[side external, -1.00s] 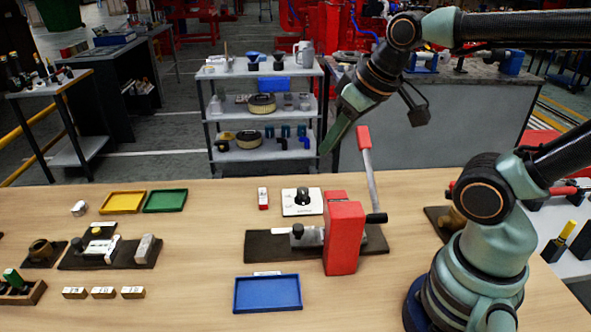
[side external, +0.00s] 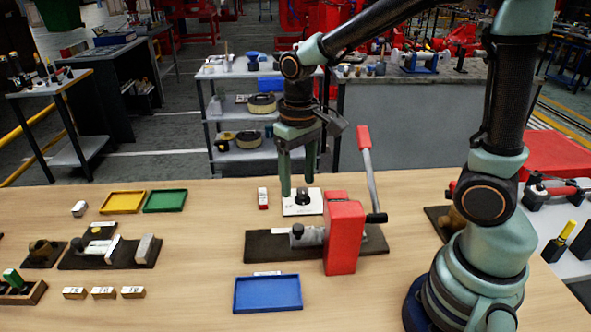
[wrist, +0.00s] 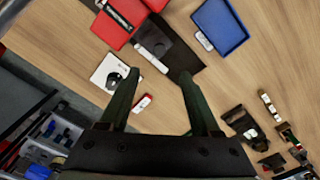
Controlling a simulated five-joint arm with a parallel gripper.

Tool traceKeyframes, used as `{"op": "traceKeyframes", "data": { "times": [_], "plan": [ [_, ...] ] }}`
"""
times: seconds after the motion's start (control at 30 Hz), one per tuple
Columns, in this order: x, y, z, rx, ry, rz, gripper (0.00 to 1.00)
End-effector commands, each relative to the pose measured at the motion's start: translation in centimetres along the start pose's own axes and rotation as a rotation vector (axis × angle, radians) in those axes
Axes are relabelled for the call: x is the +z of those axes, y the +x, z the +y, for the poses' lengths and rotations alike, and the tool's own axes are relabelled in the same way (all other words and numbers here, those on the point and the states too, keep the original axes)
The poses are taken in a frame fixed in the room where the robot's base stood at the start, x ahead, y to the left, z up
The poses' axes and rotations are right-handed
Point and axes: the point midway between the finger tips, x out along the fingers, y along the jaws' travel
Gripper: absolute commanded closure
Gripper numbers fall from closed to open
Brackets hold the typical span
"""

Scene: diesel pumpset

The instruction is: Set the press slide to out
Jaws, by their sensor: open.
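The press has a red body (side external: 343,238) on a dark base plate (side external: 262,248), with a red-handled lever (side external: 366,150) standing up on its right. The press slide (side external: 312,237), a grey piece with a dark knob, lies on the plate left of the red body. Its right end is hidden by the body. In the wrist view the red body (wrist: 110,22) and dark plate (wrist: 182,58) show at the top. My gripper (side external: 298,190) is open and empty, pointing down above and behind the slide, over the white dial plate. In the wrist view its fingers (wrist: 160,84) are spread apart.
The white plate with a black knob (side external: 302,203) and a small red-and-white block (side external: 263,198) stand behind the press. A blue tray (side external: 267,307) lies in front. Yellow (side external: 122,202) and green (side external: 164,201) trays lie back left. The table between press and left fixtures is clear.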

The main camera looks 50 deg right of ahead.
Motion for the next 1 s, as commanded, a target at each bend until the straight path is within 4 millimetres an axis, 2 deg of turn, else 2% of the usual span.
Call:
{"op": "traceKeyframes", "data": {
  "times": [0.53, 0.73, 1.0],
  "plan": [
    [0.2, 9.4, 0.1, 0.001, -0.001, -0.006, 0.36],
    [0.1, 11.1, 0.0, 0.000, -0.001, -0.002, 0.36],
    [0.0, 11.5, 0.0, 0.000, -0.001, 0.001, 0.36]
  ]
}}
